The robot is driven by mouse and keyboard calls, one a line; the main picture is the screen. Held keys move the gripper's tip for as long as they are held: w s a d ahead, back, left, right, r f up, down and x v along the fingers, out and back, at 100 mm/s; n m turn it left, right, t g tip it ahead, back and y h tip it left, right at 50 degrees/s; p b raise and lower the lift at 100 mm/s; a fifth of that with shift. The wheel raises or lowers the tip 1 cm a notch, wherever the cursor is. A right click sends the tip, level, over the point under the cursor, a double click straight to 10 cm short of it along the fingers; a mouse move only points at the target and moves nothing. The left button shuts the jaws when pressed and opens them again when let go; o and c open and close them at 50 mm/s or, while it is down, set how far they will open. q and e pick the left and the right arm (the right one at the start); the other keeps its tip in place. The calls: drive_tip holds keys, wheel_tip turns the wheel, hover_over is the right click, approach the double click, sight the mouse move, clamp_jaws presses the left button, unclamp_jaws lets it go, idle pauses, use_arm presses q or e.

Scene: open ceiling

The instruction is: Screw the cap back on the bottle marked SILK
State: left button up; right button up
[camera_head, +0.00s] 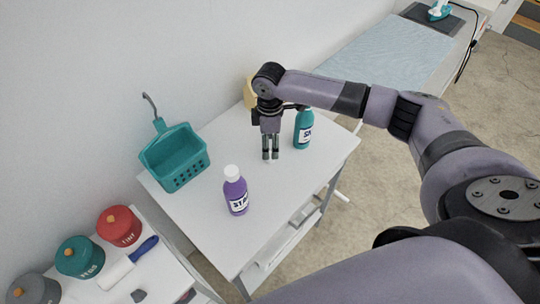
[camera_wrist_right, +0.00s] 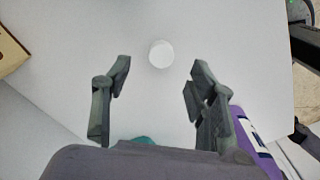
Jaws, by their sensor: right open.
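A teal bottle (camera_head: 303,130) stands upright on the white table; its label begins with S and the rest is hard to read. No white cap shows on its top. A purple bottle (camera_head: 236,192) with a white cap on stands nearer; its label seems to begin with ST. My right gripper (camera_head: 270,156) points down between the bottles, close above the table. In the right wrist view its fingers (camera_wrist_right: 159,90) are apart and empty. A loose white cap (camera_wrist_right: 161,54) lies on the table ahead of the fingertips. My left gripper is out of view.
A teal basket (camera_head: 175,158) with a hook stands at the table's left side. A tan object (camera_head: 249,92) is at the back. Lidded red, teal and grey jars (camera_head: 118,225) stand on another surface at lower left. The table's front right is clear.

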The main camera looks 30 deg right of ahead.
drive_tip(key=shift+s+f+p, duration=0.15)
drive_tip(key=shift+f+p, duration=0.55)
drive_tip(key=shift+f, duration=1.9)
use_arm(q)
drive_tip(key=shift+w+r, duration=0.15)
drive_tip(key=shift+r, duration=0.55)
use_arm(e)
drive_tip(key=c, duration=0.9)
drive_tip(key=shift+r, duration=0.1)
use_arm(q)
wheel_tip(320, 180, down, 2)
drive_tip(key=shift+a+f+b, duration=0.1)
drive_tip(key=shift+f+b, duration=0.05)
drive_tip(key=shift+b, duration=0.95)
use_arm(e)
wheel_tip(320, 180, up, 20)
